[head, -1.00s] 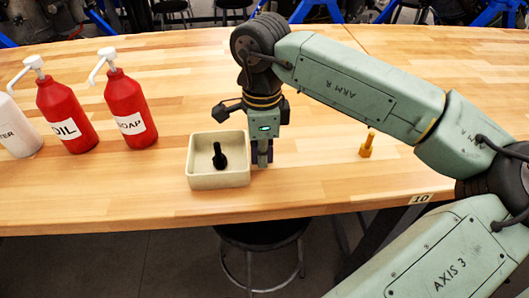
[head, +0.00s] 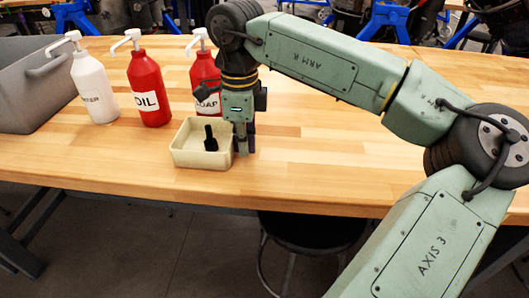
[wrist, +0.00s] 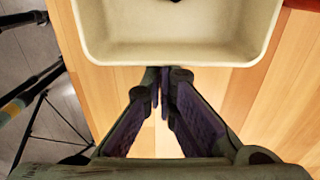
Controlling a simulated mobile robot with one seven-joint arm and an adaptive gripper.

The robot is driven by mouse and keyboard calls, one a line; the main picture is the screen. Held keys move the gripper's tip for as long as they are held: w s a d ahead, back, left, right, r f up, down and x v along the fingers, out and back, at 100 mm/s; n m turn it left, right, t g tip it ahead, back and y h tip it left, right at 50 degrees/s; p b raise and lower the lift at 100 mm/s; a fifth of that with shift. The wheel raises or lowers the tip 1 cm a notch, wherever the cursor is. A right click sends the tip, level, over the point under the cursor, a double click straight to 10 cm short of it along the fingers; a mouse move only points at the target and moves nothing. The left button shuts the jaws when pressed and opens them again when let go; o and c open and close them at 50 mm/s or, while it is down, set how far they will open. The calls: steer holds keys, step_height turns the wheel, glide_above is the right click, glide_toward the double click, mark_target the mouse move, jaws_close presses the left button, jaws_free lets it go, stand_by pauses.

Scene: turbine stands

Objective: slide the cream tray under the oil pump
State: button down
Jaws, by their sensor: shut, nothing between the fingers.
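The cream tray (head: 198,160) is a shallow square box on the wooden table, in front of the soap bottle and right of the oil pump. A dark upright peg-like piece (head: 210,142) stands in it. The oil pump (head: 149,92) is a red bottle labelled OIL with a white pump head whose spout points left. My gripper (head: 244,146) points down at the tray's right side, shut and empty. In the wrist view, its closed fingers (wrist: 164,80) are right by the tray's near wall (wrist: 170,53); I cannot tell whether they touch.
The white water bottle (head: 94,88) stands left of the oil pump. The red soap bottle (head: 204,93) is behind the tray, partly hidden by my arm. A grey bin (head: 36,88) is at the far left. Table space in front of the oil pump is clear. A stool (head: 310,228) is below the front edge.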

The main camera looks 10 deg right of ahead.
steer(key=w+a, duration=0.1)
steer(key=a, duration=0.4)
steer(key=w+a, duration=0.2)
steer(key=a, duration=0.3)
steer(key=w+a, duration=0.1)
steer(key=a, duration=0.4)
steer(key=shift+w+a, duration=0.35)
steer(key=shift+a, duration=0.05)
steer(key=shift+d, duration=0.1)
